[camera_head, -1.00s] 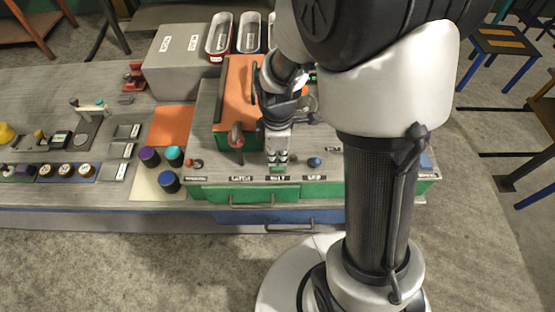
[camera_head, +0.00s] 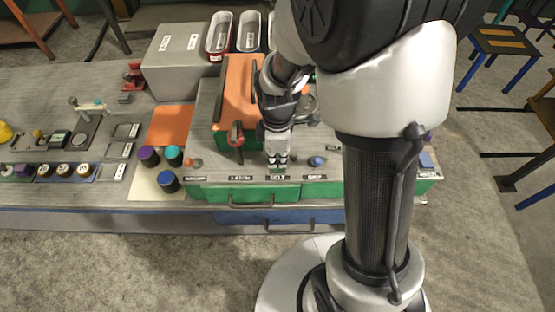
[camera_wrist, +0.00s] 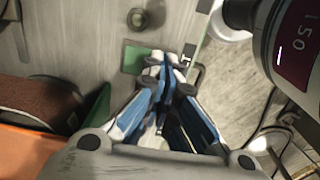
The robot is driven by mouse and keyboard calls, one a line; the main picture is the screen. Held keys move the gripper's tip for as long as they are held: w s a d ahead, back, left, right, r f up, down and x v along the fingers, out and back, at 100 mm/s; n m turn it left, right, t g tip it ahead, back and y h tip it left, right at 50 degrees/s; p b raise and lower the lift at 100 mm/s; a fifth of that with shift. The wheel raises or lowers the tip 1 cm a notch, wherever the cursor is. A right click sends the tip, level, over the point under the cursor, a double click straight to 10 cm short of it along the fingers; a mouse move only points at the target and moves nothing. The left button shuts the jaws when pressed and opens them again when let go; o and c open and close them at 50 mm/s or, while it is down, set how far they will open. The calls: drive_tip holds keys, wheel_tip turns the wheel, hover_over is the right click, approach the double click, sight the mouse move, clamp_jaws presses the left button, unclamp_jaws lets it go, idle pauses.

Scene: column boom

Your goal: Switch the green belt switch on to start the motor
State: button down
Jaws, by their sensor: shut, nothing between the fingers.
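The green belt switch (camera_wrist: 135,57) shows in the wrist view as a green patch beside and partly behind my fingertips. A partly covered label (camera_wrist: 188,54) lies next to it. In the head view, my gripper (camera_head: 277,165) points down at the front of the panel, just behind the BELT label (camera_head: 276,178). Its fingers hide most of the switch there. In the wrist view my gripper (camera_wrist: 167,68) has its blue and grey fingers closed together, with nothing between them. The fingertips are at the edge of the green patch; I cannot tell whether they touch it.
A red-handled lever (camera_head: 236,138) and an orange-topped green housing (camera_head: 238,95) stand left of my gripper. A blue knob (camera_head: 315,161) sits to its right. Purple, teal and blue-capped jars (camera_head: 168,181) stand further left. My arm hides the panel's right part.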

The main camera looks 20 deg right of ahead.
drive_tip(key=shift+f+b, duration=0.4)
drive_tip(key=shift+f, duration=0.15)
drive_tip(key=shift+r, duration=0.15)
wheel_tip(320, 180, up, 7)
drive_tip(key=p, duration=0.6)
idle(0.7)
wheel_tip(320, 180, up, 9)
drive_tip(key=m+t+b, duration=0.2)
drive_tip(key=m+b, duration=0.2)
drive_tip(key=m, duration=0.2)
hover_over(278, 166)
drive_tip(key=s, duration=0.5)
drive_tip(key=s+r+m+t+b, duration=0.2)
drive_tip(key=s+r+m, duration=0.2)
drive_tip(key=s+m, duration=0.4)
drive_tip(key=shift+s+r+t+b, duration=0.15)
drive_tip(key=shift+s+t+b, duration=0.2)
drive_tip(key=shift+s, duration=0.65)
